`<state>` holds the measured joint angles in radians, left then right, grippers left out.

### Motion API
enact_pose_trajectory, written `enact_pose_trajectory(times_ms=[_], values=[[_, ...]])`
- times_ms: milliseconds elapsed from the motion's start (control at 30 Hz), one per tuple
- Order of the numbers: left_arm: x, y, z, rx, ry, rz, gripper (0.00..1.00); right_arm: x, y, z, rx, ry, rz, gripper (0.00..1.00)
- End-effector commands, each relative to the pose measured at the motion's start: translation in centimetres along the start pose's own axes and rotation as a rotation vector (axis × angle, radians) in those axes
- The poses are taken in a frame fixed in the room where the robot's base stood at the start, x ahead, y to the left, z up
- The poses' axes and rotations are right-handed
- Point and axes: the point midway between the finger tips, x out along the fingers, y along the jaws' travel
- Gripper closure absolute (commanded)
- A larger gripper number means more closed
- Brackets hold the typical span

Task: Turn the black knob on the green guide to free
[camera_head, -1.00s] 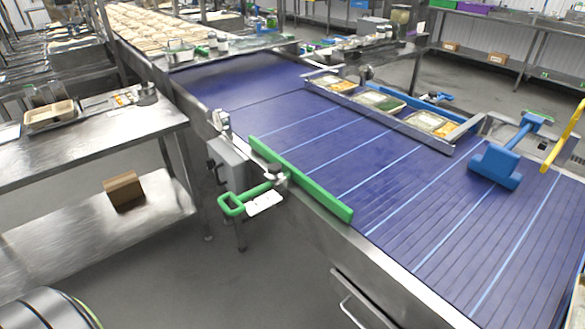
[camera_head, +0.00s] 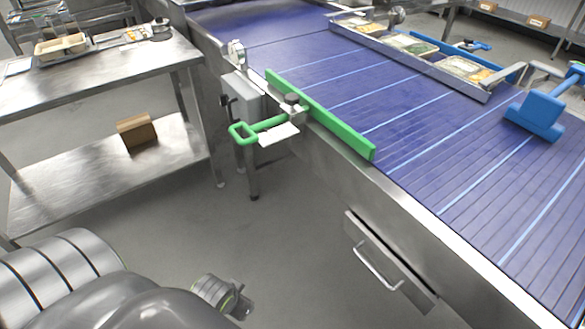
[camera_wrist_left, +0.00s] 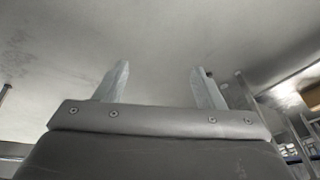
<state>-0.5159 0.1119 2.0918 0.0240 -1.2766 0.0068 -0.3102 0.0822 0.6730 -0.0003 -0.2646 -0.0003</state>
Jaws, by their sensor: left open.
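The green guide (camera_head: 335,126) is a long bar along the near edge of the blue conveyor in the head view. A small black knob (camera_head: 291,98) sits on a metal clamp beside the bar's middle. A green loop handle (camera_head: 243,132) sticks out from the clamp towards the left, with a white tag (camera_head: 279,135) beside it. I cannot read the knob's setting. My left gripper (camera_wrist_left: 158,75) is open and empty in the left wrist view, with its two fingers apart. My left arm shows low in the head view, well below the guide. My right gripper is not in view.
A steel table (camera_head: 100,75) with a lower shelf and a cardboard box (camera_head: 136,132) stands at left. A grey box (camera_head: 243,95) is fixed to the conveyor's side by the handle. A blue tool (camera_head: 536,114) lies on the belt at right. The floor before the conveyor is clear.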

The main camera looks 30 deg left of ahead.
Motion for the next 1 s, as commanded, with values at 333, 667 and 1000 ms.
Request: enact_pose_trajectory(times_ms=[333, 667, 1000], values=[[-10.4, 8.4, -13.9, -0.193, 0.540, 0.508, 0.37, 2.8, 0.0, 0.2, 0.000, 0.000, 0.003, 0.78], [-22.8, 9.8, -25.9, -0.680, 0.961, 1.220, 0.37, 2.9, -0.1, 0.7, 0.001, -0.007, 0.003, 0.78], [-28.5, 0.8, -33.5, -1.472, 1.051, 1.855, 0.37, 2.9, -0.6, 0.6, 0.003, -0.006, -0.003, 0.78]])
